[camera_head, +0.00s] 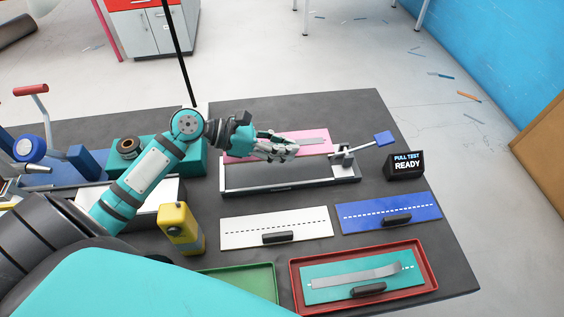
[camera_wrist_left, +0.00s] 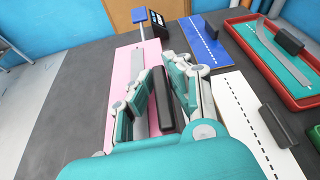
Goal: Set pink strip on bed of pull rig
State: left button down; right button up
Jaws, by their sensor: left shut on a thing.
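The pink strip (camera_head: 312,149) is a flat pink board with a grey band along it and a dark handle (camera_wrist_left: 164,100). It lies over the bed of the pull rig (camera_head: 290,184); I cannot tell if it touches the bed. My left gripper (camera_head: 290,149) is shut on the strip's dark handle. In the left wrist view, the gripper fingers (camera_wrist_left: 164,92) stand on both sides of that handle, with the pink strip (camera_wrist_left: 120,62) beneath. The rig's clamp (camera_head: 346,157) with a blue lever pad (camera_head: 384,138) is at its right end. My right gripper is not in view.
A sign (camera_head: 405,165) reads "PULL TEST READY". White (camera_head: 240,234) and blue (camera_head: 365,210) strips with handles lie in front of the rig. A red tray (camera_head: 410,299) holds a teal strip (camera_head: 320,291). A green tray (camera_head: 265,268) and yellow tool (camera_head: 178,222) stand nearby.

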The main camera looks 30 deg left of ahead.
aim_at(284, 179)
pick_arm(q)
jog(key=f, duration=0.3)
jog(key=shift+s+d+f, duration=0.1)
jog(key=shift+s+f, duration=0.05)
jog(key=shift+s, duration=0.2)
notch_tip(284, 179, down, 2)
jog(key=shift+w+f, duration=0.15)
jog(key=shift+f, duration=1.3)
jog(key=c, duration=1.3)
grip_release()
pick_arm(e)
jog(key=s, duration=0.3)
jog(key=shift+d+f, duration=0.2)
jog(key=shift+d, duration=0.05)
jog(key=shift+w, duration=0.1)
